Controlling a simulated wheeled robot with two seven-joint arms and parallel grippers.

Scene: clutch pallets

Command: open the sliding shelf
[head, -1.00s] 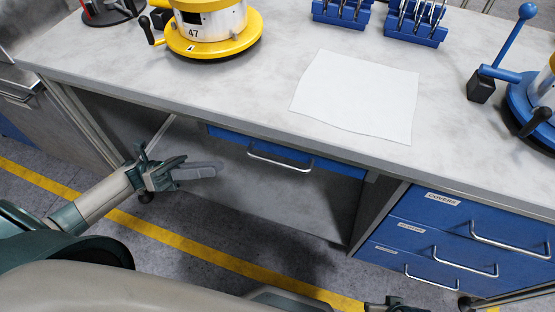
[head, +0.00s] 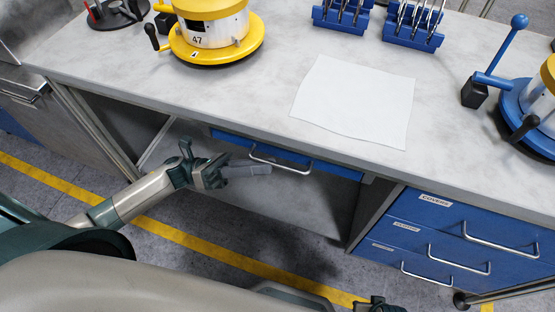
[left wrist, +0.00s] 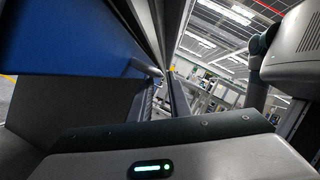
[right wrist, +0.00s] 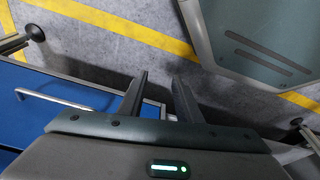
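The sliding shelf (head: 335,169) is a blue drawer under the grey worktop, with a silver bar handle (head: 281,162) on its front. It looks closed. My left gripper (head: 262,169) is just below and in front of the handle's left part; I cannot tell if it touches. In the left wrist view the blue front (left wrist: 75,45) fills the left, and the handle (left wrist: 146,68) shows by the fingertips (left wrist: 164,80). The left fingers are apart, with nothing clearly between them. My right gripper (right wrist: 161,80) is open and empty above the floor, low in the head view.
A blue drawer cabinet (head: 400,228) with silver handles stands at right. On the worktop (head: 275,75) are a white sheet (head: 355,100), a yellow-based unit (head: 215,45), blue tool racks (head: 412,35) and a blue fixture (head: 530,105). Below the shelf is open space.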

